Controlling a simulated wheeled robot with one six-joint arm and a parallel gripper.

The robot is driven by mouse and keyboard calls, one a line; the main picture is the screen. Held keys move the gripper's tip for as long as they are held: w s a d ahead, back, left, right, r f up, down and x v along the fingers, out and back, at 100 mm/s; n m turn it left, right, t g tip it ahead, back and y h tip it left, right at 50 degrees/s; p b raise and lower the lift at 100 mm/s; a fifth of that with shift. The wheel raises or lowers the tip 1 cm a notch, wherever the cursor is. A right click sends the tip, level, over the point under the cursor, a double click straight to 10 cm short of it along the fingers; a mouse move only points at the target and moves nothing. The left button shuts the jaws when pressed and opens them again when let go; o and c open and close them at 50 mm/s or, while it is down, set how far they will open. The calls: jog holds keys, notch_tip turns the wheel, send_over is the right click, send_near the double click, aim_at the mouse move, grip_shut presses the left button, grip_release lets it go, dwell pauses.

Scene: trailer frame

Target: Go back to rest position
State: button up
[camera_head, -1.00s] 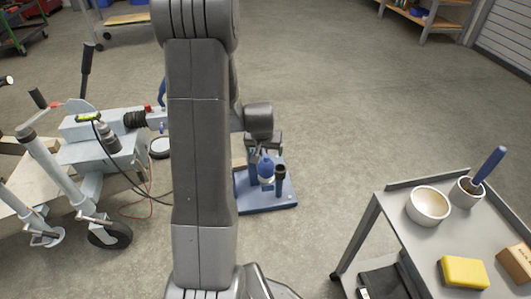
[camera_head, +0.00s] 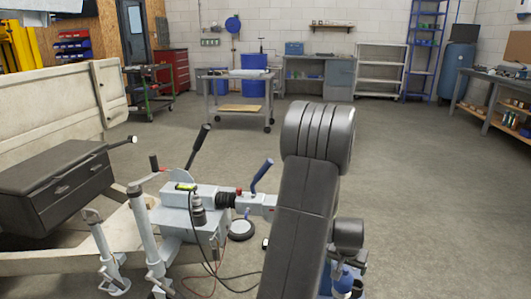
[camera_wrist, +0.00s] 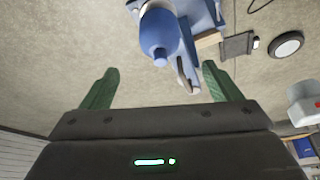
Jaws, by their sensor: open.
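My gripper (camera_wrist: 160,67) is open in the wrist view, with two green fingers spread apart and nothing between their tips. A blue bottle-like object (camera_wrist: 158,30) on a blue-grey stand (camera_wrist: 200,12) lies beyond the fingers, above the floor. In the head view my dark arm rises at centre right and hides part of the scene. A little of the blue object (camera_head: 342,279) shows at the bottom beside the arm. The fingers cannot be made out there.
The trailer coupling (camera_head: 190,205) with its levers and jack stands left of my arm, close by. A dark toolbox (camera_head: 60,185) sits on the trailer. A cable runs along the floor. A grey cart (camera_head: 235,95) stands behind. The floor at right is clear.

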aim_at(346, 270)
jog(key=b+x, duration=0.2)
jog(key=x, duration=0.8)
jog(key=shift+w+f+b, duration=0.1)
jog(key=shift+f+b, duration=0.05)
jog(key=shift+b, duration=0.2)
jog(key=shift+r+p, duration=0.8)
jog(key=shift+r, duration=0.05)
jog(key=shift+r+p, duration=0.3)
jog(key=shift+r, duration=0.1)
jog(key=shift+f, duration=0.1)
